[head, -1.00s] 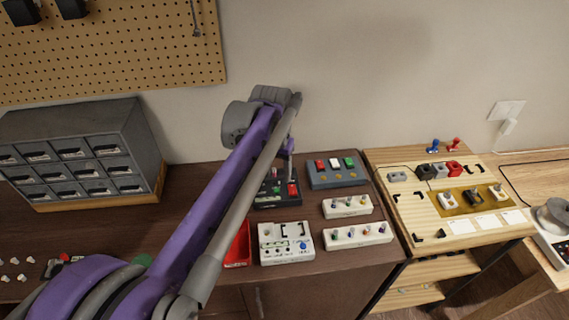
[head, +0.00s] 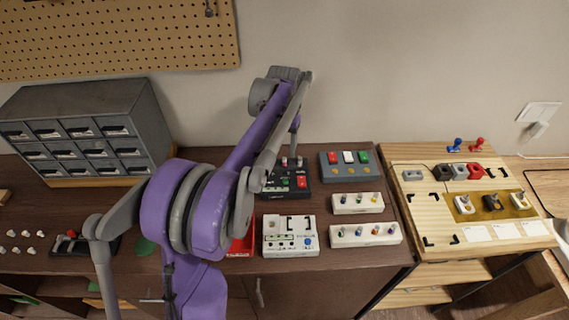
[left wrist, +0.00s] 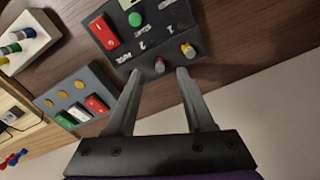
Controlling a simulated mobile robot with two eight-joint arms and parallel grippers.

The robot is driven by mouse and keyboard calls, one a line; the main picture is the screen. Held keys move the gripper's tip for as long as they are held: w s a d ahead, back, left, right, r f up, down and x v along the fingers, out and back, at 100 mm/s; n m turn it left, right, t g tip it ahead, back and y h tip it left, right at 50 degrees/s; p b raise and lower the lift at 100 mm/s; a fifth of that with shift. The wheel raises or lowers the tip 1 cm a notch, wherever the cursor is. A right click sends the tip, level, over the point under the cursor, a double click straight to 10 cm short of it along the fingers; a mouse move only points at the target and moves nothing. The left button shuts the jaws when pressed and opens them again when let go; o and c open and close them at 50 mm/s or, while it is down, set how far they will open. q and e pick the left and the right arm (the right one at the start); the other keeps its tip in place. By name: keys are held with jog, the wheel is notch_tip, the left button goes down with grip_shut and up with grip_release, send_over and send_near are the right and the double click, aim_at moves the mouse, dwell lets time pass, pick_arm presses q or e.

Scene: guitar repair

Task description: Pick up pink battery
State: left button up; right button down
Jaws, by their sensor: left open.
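My left gripper (head: 292,161) hangs over the back edge of the black box (head: 303,195). In the left wrist view its two fingers (left wrist: 158,72) are apart and empty. The black box (left wrist: 160,38) there carries a red button, a green button and two small upright cylinders along its near edge. The cylinder with a pink-red end (left wrist: 159,65), seemingly the pink battery, shows between the fingertips, nearer the left one. A yellow-ended cylinder (left wrist: 188,50) stands just beyond the right fingertip. In the head view these cylinders are too small to tell apart under the gripper.
A grey box (head: 345,172) with coloured switches stands right of the black box. White racks (head: 358,210) with several small cylinders and a white panel (head: 290,250) stand in front. A red tray (head: 240,246) is partly behind my arm. The wall is close behind.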

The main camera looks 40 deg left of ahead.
aim_at(284, 158)
pick_arm(q)
notch_tip(284, 158, down, 3)
jog(key=shift+w+f, duration=0.1)
jog(key=shift+f, duration=0.05)
jog(key=shift+c, duration=0.3)
grip_shut()
